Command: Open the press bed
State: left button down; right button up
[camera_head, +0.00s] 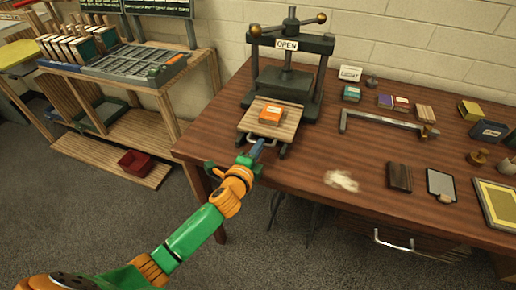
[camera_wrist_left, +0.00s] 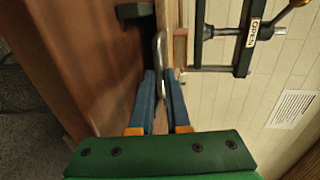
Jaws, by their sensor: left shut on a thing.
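The dark metal press (camera_head: 316,75) stands at the back of the table, with an "OPEN" sign (camera_head: 287,44) on its crossbar. Its wooden bed (camera_head: 285,131) lies in front of the press frame, towards the near table edge. A small orange block (camera_head: 271,115) sits on the bed. A metal bar handle (camera_head: 248,138) is on the bed's front. My left gripper (camera_head: 256,147) is at this handle. In the left wrist view my left gripper's blue fingers (camera_wrist_left: 163,85) are shut on the metal handle (camera_wrist_left: 160,50). My right gripper is in neither view.
A pale patch (camera_head: 341,181) is on the tabletop. A side bench (camera_head: 140,80) with a rack stands at left. A red bin (camera_head: 138,162) sits on its low shelf.

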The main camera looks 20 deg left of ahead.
pick_arm(q)
jog(key=c, duration=0.9)
grip_release()
jog(key=v, duration=0.7)
jog(key=shift+s+r, duration=0.1)
